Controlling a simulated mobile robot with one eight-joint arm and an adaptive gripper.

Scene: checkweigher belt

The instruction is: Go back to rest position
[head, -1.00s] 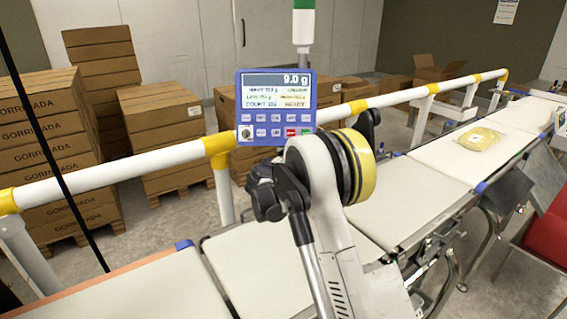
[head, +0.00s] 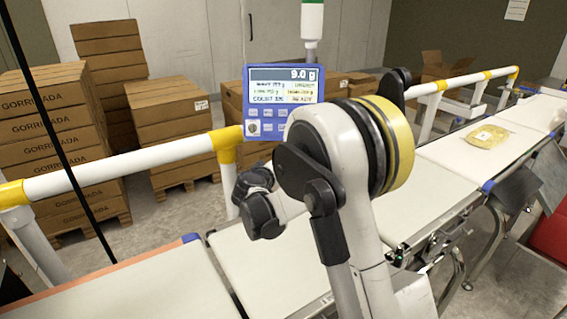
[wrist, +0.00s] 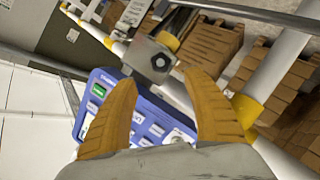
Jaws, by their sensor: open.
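My gripper shows in the wrist view (wrist: 168,118), with its two orange fingers spread apart and nothing between them. Beyond the fingers is the blue checkweigher display unit (wrist: 150,125), partly hidden by them. In the head view my arm stands folded in the middle, over the belt. The fingers cannot be made out there. The display unit (head: 285,85) shows 9.0 g behind my arm, which covers its lower right part.
A white and yellow guard rail (head: 120,168) runs behind the conveyor belt (head: 150,290). A yellowish package (head: 475,138) lies on the belt at right. Stacked cartons (head: 45,130) stand behind the rail. A red surface (head: 552,232) is at the right edge.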

